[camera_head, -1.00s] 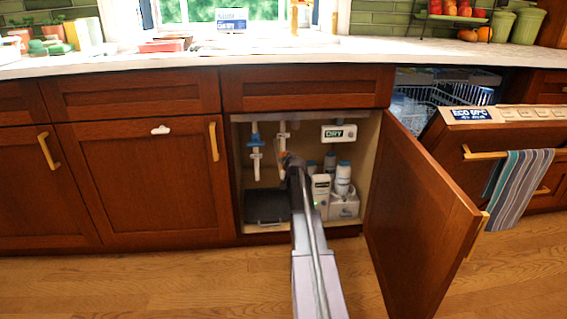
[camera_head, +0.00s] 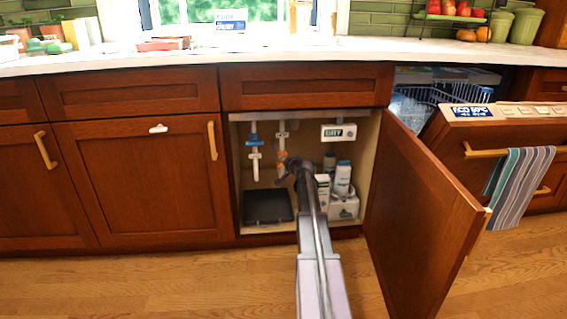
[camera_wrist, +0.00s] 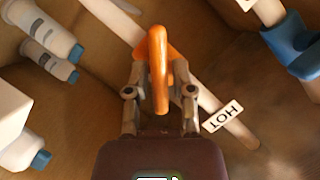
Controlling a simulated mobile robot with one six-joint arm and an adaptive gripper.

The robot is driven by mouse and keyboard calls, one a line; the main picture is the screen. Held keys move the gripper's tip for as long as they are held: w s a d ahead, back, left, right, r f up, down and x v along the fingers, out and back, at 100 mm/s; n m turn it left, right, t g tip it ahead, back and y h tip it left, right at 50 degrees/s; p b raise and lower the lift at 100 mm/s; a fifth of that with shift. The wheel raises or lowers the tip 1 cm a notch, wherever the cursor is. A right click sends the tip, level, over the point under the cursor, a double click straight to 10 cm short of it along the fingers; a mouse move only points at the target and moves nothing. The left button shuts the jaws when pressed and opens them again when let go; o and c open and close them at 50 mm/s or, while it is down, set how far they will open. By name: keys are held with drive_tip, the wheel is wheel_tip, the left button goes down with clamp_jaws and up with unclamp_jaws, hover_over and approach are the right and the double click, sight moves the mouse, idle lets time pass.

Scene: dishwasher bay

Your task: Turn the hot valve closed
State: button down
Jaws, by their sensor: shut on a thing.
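The hot valve has an orange handle (camera_wrist: 158,68) on a white pipe, with a "HOT" tag (camera_wrist: 222,116) beside it in the wrist view. My gripper (camera_wrist: 160,85) is shut on the orange handle, one finger on each side. In the head view the orange valve (camera_head: 281,157) shows on the right-hand pipe inside the open sink cabinet, and my gripper (camera_head: 287,168) reaches it from the lower right. In the wrist view the handle runs upright in the picture, while the pipe runs diagonally behind it.
A blue-handled valve (camera_head: 254,139) is on the pipe to the left. White bottles (camera_head: 342,177) stand right of my arm, below a "DRY" display (camera_head: 338,133). A black tray (camera_head: 268,206) lies on the cabinet floor. The open cabinet door (camera_head: 420,205) bounds the right side.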

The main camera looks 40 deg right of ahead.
drive_tip(key=shift+w+a, duration=0.15)
drive_tip(key=shift+w, duration=0.05)
drive_tip(key=shift+c, duration=2.4)
unclamp_jaws()
drive_tip(key=shift+s, duration=0.1)
drive_tip(key=shift+c, duration=0.4)
drive_tip(key=shift+s+d+r+p, duration=0.2)
drive_tip(key=shift+s+r+p, duration=0.15)
drive_tip(key=shift+s+p, duration=0.2)
drive_tip(key=s+r+n+g+y+p, duration=0.1)
drive_tip(key=s+r+n+y+p, duration=0.1)
drive_tip(key=s+r+y+p, duration=0.3)
drive_tip(key=s+p, duration=0.3)
drive_tip(key=s, duration=0.3)
drive_tip(key=shift+d+g+p, duration=0.2)
drive_tip(key=shift+g+p, duration=0.1)
drive_tip(key=shift+g, duration=0.1)
